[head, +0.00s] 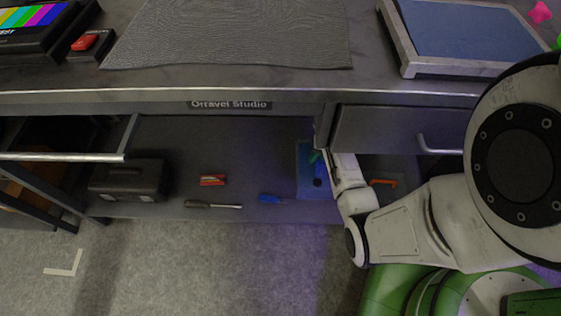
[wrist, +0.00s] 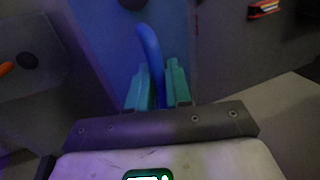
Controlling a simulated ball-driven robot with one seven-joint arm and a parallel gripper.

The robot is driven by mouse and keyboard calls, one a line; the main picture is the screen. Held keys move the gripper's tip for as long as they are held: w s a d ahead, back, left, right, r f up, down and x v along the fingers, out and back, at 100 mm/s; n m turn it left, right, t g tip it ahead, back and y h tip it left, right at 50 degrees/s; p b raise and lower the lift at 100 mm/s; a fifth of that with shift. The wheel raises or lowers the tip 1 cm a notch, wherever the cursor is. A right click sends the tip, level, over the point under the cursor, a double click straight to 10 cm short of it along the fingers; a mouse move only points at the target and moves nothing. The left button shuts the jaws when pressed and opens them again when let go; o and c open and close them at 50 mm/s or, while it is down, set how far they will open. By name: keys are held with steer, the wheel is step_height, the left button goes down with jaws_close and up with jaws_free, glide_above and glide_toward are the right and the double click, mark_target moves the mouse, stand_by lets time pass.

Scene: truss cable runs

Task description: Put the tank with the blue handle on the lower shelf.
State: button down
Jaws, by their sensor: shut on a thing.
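In the wrist view, a curved blue handle (wrist: 150,52) stands between the teal fingers of my gripper (wrist: 158,88), which are closed on it. The tank's body is hard to make out there. In the head view, my gripper (head: 314,157) reaches in under the worktop, over a blue mat (head: 306,185) on the lower shelf (head: 240,160). The arm covers much of this area, and I cannot tell whether the tank touches the shelf. A dark round thing (head: 318,183) shows on the mat; it also shows in the wrist view (wrist: 132,4).
On the lower shelf are a dark toolbox (head: 128,180), a red item (head: 212,180), a screwdriver (head: 213,205) and a blue-handled tool (head: 270,199). An orange item (head: 383,182) lies right of my arm. The drawer (head: 390,130) and worktop edge (head: 240,97) hang above.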

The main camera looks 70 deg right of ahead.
steer(key=shift+d+f+b, duration=0.1)
steer(key=shift+f+b, duration=2.25)
steer(key=shift+f, duration=2.55)
steer(key=c, duration=1)
jaws_free()
steer(key=shift+f, duration=0.2)
steer(key=shift+c, duration=0.2)
steer(key=p+v, duration=0.5)
steer(key=v, duration=0.7)
steer(key=shift+r, duration=0.2)
